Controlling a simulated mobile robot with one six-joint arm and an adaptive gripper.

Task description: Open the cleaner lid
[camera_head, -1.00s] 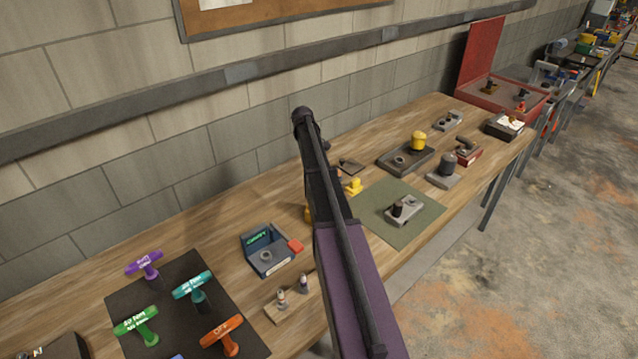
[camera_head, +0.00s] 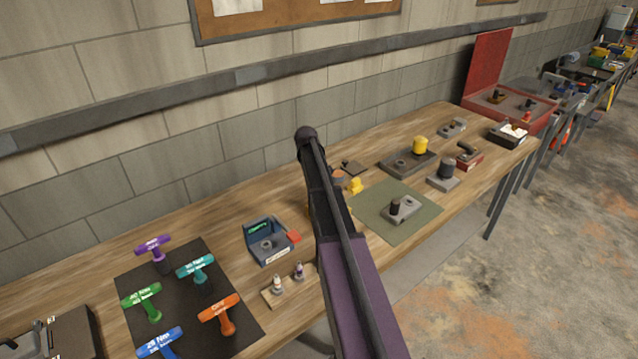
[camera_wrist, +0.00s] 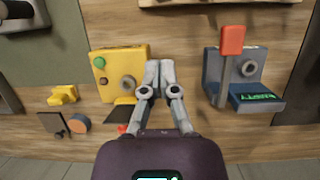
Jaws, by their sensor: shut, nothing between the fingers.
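No label reading cleaner is legible, so I cannot tell for sure which thing it is. In the wrist view, my gripper (camera_wrist: 158,68) is shut and empty, with its fingertips over the bench between two units. Left of it is a yellow box (camera_wrist: 134,59) with a green button, a round knob and a dark flap at its lower edge. Right of it is a blue-grey box (camera_wrist: 213,65) with a round socket, a green-lettered display and a red-tipped lever. The blue-grey box (camera_head: 270,254) also shows in the head view. My arm hides the gripper and most of the yellow box there.
A dark mat (camera_head: 180,270) with several coloured T-handles lies at left. A wooden block (camera_head: 276,292) with two small fittings stands in front. A green mat (camera_head: 425,222) carries a grey block. A red case (camera_head: 489,58) stands open at the far end. The wall runs along the back.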

